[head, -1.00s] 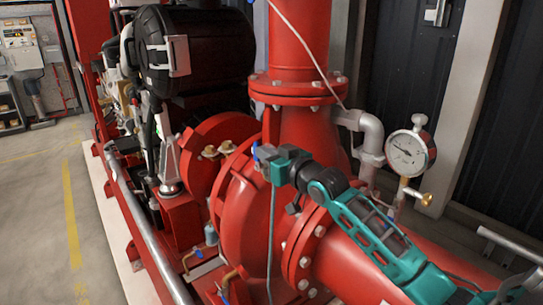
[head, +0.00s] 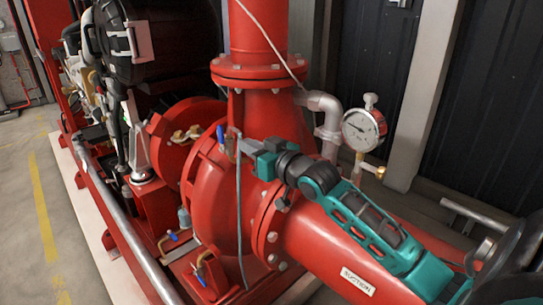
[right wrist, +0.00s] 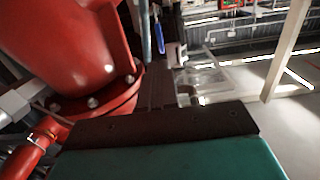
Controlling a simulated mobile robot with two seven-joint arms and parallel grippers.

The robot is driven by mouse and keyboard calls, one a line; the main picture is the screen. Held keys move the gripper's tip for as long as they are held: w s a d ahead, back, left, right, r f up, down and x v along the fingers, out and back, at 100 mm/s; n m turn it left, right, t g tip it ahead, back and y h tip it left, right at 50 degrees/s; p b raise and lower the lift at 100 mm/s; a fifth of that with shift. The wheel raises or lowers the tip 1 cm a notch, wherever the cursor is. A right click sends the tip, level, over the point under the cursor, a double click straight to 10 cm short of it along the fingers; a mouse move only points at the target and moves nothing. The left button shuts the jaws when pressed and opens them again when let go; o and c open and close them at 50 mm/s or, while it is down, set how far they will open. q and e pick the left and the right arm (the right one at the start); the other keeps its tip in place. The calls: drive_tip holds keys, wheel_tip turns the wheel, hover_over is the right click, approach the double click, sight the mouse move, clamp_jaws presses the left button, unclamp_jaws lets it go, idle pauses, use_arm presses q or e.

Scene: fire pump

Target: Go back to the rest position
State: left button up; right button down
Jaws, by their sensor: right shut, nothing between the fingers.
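My right arm comes in from the right in the head view, over the red suction pipe. Its teal and dark gripper (head: 248,147) is shut and empty, in front of the red pump casing (head: 212,190). A small valve with a blue handle (head: 221,138) is just left of the fingertips. I cannot tell whether they touch. In the right wrist view the dark fingers (right wrist: 162,88) are together, and a blue handle (right wrist: 160,38) shows beyond them. My left gripper is not in view.
A pressure gauge (head: 363,130) on a grey pipe stands behind my right arm. A red vertical pipe (head: 258,38) rises from the pump. A silver rail (head: 125,220) runs along the left side. Open floor (head: 25,200) lies at the far left.

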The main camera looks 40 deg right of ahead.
drive_tip(key=s, duration=0.6)
drive_tip(key=s+a+f+g, duration=0.2)
drive_tip(key=s+a+f, duration=0.1)
drive_tip(key=f, duration=0.5)
drive_tip(key=s+a+f+g, duration=0.1)
drive_tip(key=s+a+f, duration=0.1)
drive_tip(key=f, duration=0.6)
drive_tip(key=s+a+f+n+g, duration=0.1)
drive_tip(key=s+a+f+g, duration=0.2)
drive_tip(key=s+a+f, duration=0.9)
wheel_tip(320, 180, down, 2)
drive_tip(key=shift+s+a+f+n+g, duration=0.25)
drive_tip(key=shift+a+n+g, duration=0.05)
drive_tip(key=shift+g, duration=0.1)
